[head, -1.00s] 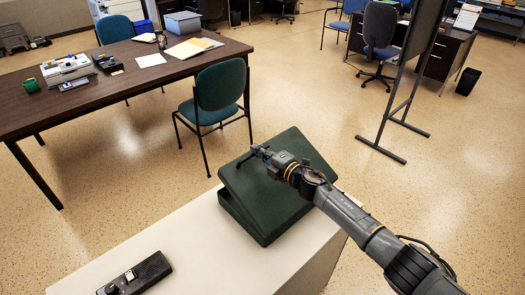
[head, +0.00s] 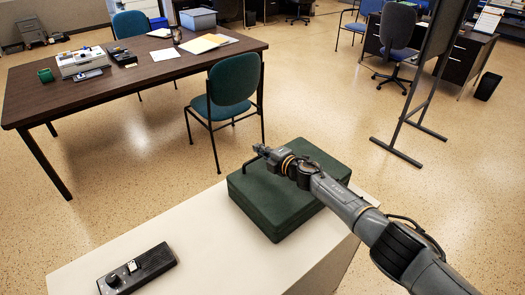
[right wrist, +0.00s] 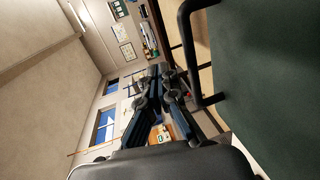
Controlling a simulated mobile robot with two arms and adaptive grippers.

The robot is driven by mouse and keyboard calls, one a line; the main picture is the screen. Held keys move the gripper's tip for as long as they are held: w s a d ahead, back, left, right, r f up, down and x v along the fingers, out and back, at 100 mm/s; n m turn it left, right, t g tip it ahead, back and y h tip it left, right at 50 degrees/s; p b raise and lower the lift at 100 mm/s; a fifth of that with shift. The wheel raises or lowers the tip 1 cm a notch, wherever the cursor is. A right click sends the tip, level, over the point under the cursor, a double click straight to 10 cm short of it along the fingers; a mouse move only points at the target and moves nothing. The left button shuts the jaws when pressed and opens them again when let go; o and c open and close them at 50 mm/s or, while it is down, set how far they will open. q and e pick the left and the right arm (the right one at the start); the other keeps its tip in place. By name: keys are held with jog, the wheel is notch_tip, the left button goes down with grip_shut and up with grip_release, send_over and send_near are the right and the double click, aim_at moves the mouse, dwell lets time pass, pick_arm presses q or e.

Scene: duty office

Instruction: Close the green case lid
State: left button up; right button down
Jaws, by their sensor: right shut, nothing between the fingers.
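The dark green case (head: 277,212) sits on the right end of the pale counter. Its lid (head: 262,190) lies down flat on the base in the head view, with no clear gap along the visible sides. My right gripper (head: 259,149) is shut and empty, over the far left edge of the lid beside the dark handle (head: 247,163). In the right wrist view, the gripper (right wrist: 157,72) shows with its fingers together, the handle (right wrist: 190,45) to its right and the green lid (right wrist: 265,90) beyond that. I cannot tell whether it touches the case. My left gripper is not in view.
A black device (head: 137,268) lies on the left of the counter (head: 205,240). A teal chair (head: 231,88) stands behind the case, by a dark desk (head: 130,83) with papers. A board on a stand (head: 425,90) is at the right. The counter between device and case is clear.

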jog(key=shift+w+a+f+b, duration=0.2)
jog(key=shift+w+f+b, duration=0.15)
jog(key=shift+f, duration=0.25)
dwell(0.3)
